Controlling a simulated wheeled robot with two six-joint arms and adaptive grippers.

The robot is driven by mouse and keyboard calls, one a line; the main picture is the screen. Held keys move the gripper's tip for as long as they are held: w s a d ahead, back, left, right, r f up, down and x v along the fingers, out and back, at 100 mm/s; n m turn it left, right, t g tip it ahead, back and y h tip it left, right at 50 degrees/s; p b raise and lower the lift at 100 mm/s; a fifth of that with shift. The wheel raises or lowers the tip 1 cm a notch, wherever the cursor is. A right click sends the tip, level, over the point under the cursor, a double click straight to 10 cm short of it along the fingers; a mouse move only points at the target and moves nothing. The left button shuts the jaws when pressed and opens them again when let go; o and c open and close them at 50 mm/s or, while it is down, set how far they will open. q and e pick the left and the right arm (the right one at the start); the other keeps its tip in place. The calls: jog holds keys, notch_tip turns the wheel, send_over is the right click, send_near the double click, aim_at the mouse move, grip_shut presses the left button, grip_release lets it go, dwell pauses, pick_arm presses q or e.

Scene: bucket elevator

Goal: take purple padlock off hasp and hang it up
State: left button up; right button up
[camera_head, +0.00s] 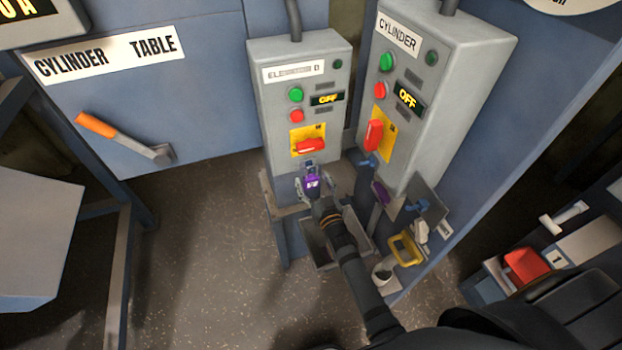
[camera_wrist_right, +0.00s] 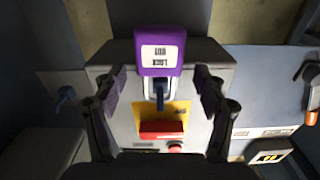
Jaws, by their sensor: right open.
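A purple padlock (camera_head: 312,184) with a white label hangs below the red switch handle (camera_head: 310,146) of the left grey control box. In the right wrist view the padlock (camera_wrist_right: 158,57) shows up close, with a blue piece (camera_wrist_right: 160,95) joining it to the box side. My right gripper (camera_head: 315,190) is open, with one finger on each side of the padlock. In the right wrist view gaps show between the fingers and the padlock. My left gripper is out of view.
The right box (camera_head: 452,60) reads CYLINDER; both boxes display OFF. Below them are an open grey bin (camera_head: 322,260), a grey plate (camera_head: 428,200) and a yellow-handled item (camera_head: 405,250). An orange-handled lever (camera_head: 97,125) is on the left panel. The floor at left is clear.

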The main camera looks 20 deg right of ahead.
jog(key=shift+w+f, duration=0.15)
jog(key=shift+w, duration=1.1)
jog(key=shift+s, duration=0.2)
jog(key=c, duration=0.4)
jog(key=shift+w, duration=0.1)
jog(key=c, duration=1)
jog(key=shift+r, duration=0.3)
jog(key=shift+c, duration=0.2)
jog(key=s+r, duration=0.1)
jog(key=s, duration=1.7)
jog(key=shift+d, duration=0.3)
